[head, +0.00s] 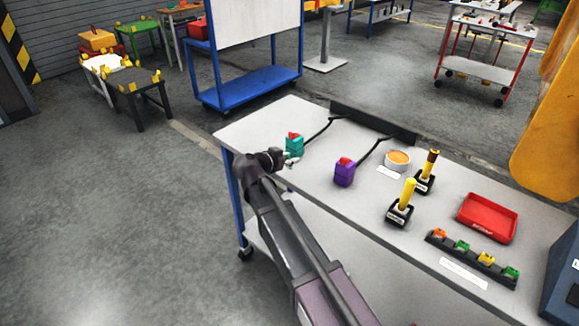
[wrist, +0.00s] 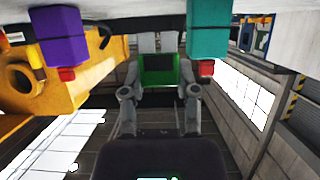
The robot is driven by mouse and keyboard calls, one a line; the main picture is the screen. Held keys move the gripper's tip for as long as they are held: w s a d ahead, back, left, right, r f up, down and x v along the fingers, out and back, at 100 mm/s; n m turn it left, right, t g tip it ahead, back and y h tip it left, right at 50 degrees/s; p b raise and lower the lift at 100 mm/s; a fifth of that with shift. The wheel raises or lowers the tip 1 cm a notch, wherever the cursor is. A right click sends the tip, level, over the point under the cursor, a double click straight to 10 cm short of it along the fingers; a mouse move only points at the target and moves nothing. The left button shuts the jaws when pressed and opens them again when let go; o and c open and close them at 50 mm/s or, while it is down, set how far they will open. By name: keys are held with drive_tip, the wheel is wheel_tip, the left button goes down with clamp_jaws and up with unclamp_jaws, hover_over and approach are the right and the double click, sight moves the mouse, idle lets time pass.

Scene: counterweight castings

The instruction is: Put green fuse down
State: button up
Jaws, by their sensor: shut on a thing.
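My gripper (wrist: 158,82) is shut on a green fuse (wrist: 158,62), which has a dark middle and a grey part beyond it in the wrist view. In the head view my gripper (head: 288,160) is at the table's near left edge, beside the teal block with a red top (head: 294,146); the held fuse cannot be made out there. A black rack (head: 470,262) at the table's front right bears small fuses: an orange one (head: 440,233), a yellow one (head: 485,258), and green ones (head: 462,246) (head: 511,272).
A purple block with a red top (head: 344,174) stands right of the teal one; both have black cables. Further right are a round orange-topped dish (head: 398,159), two yellow posts on black bases (head: 402,205) (head: 426,172), and a red tray (head: 487,218). The table's left end (head: 262,125) is bare.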

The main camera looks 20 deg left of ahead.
sight(287, 166)
drive_tip(key=shift+w+a, duration=0.25)
drive_tip(key=shift+a, duration=0.2)
drive_tip(key=shift+a+f+b, duration=0.2)
drive_tip(key=shift+f+b, duration=0.1)
drive_tip(key=shift+b, duration=0.05)
drive_tip(key=shift+d+f+b, duration=0.1)
drive_tip(key=shift+f+b, duration=1.4)
drive_tip(key=shift+f, duration=0.15)
drive_tip(key=o, duration=0.9)
drive_tip(key=shift+r, duration=0.2)
